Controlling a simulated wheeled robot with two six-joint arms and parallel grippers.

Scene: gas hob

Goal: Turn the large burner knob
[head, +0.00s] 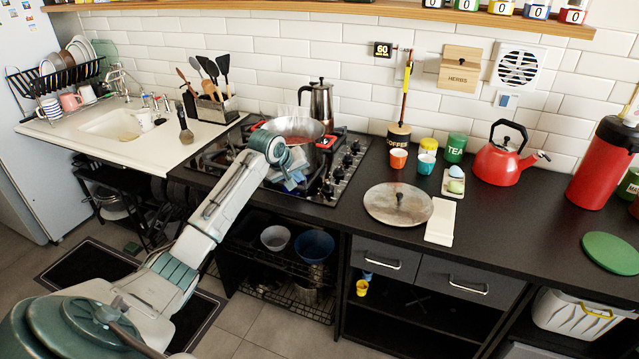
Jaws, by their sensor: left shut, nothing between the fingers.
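The gas hob (318,196) is set into the dark counter, with a column of several black burner knobs (343,172) along its right side. I cannot tell which of them is the large burner knob. My left gripper (292,181) is over the front part of the hob, to the left of the knobs and apart from them. It is shut and empty. My left wrist and forearm hide part of the hob's front left. My right gripper is not in view.
A steel pot with red handles (300,129) stands on the hob behind my wrist, and a moka pot (320,102) stands behind it. A round lid (398,204) and a white rest (441,222) lie right of the hob. Cups (398,158) and a red kettle (497,162) stand farther right.

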